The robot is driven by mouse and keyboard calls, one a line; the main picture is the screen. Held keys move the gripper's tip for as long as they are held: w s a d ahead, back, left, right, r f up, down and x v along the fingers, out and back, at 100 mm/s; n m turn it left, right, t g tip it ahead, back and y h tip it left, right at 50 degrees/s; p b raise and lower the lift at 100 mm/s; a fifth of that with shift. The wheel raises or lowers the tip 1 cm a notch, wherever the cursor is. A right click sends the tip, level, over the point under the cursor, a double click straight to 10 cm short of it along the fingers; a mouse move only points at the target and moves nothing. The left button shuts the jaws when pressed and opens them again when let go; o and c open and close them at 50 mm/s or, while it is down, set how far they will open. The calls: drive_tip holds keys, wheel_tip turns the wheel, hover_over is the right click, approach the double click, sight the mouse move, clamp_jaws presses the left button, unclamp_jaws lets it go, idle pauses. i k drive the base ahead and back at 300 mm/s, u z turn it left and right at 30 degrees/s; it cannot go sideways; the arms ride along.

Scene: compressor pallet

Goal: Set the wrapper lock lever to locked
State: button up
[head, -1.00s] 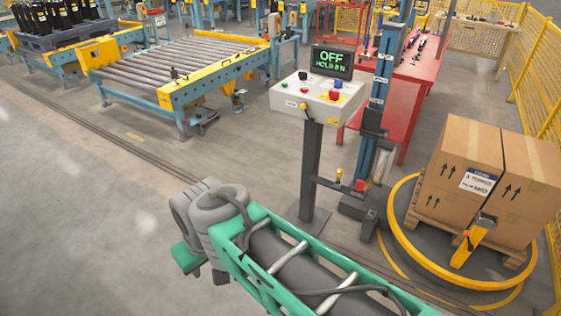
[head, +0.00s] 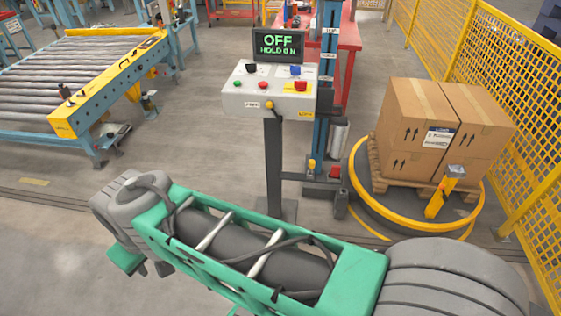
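The wrapper's control box (head: 268,92) stands on a dark post in the middle of the head view. The knob appears upright, nearer the FREE label. The display (head: 278,45) above reads OFF, HOLD ON. My green and grey arm crosses the foreground, below and in front of the box, apart from it. My gripper does not show.
A turntable with a yellow ring (head: 362,205) carries cartons (head: 440,115) on a pallet at right, beside a yellow mesh fence (head: 500,75). A blue mast (head: 327,75) stands behind the box. A roller conveyor (head: 60,75) is at left. Open floor lies between conveyor and post.

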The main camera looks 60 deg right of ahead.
sight(269, 104)
drive_tip(key=z, duration=0.55)
drive_tip(key=i, duration=0.7)
drive_tip(key=z, duration=1.2)
drive_tip(key=i, duration=0.45)
drive_tip(key=u, duration=0.4)
drive_tip(key=k, duration=1.1)
drive_tip(key=u, duration=1.05)
drive_tip(key=k, duration=0.2)
drive_tip(key=z, duration=0.45)
drive_tip(key=i, duration=1)
drive_tip(key=u, duration=0.65)
